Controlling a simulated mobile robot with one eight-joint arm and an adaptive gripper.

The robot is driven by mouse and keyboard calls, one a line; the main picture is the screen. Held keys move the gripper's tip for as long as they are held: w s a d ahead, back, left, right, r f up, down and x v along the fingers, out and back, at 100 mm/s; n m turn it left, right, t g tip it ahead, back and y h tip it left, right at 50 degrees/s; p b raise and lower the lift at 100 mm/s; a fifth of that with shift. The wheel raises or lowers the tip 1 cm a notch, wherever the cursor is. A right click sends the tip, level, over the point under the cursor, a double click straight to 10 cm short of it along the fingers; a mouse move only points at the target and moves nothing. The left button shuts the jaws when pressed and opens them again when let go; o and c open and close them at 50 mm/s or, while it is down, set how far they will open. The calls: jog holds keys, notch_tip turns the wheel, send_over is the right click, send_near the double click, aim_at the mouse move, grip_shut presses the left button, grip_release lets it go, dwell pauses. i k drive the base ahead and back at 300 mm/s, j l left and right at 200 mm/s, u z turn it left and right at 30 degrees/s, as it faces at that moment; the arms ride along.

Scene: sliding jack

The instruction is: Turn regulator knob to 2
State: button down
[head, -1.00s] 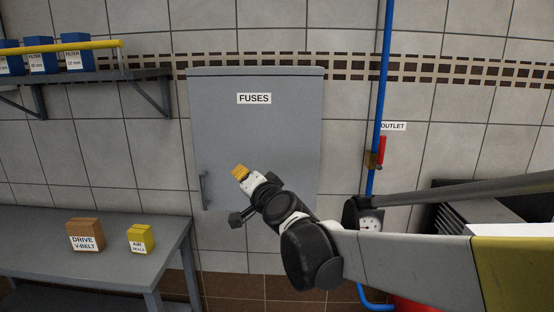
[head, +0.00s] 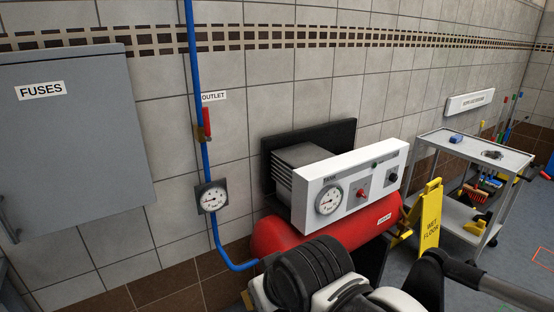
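The compressor's white control panel (head: 341,203) faces me right of centre, above a red tank (head: 283,236). It carries a round gauge (head: 329,199), a small red knob (head: 361,193) and a black knob (head: 392,175). The panel labels and the knobs' pointer positions are too small to read, so I cannot tell which one is the regulator knob. Dark and white links of my arm fill the bottom of the head view, in front of the tank. My gripper's fingers are not in view.
A blue pipe (head: 190,70) with a red outlet valve handle (head: 207,122) and a second gauge (head: 212,197) runs down the wall. The grey fuse box (head: 75,135) is at left. A yellow wet floor sign (head: 430,215) and a grey cart (head: 470,150) stand right of the compressor.

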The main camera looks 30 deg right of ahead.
aim_at(394, 177)
jog(key=z, duration=1.45)
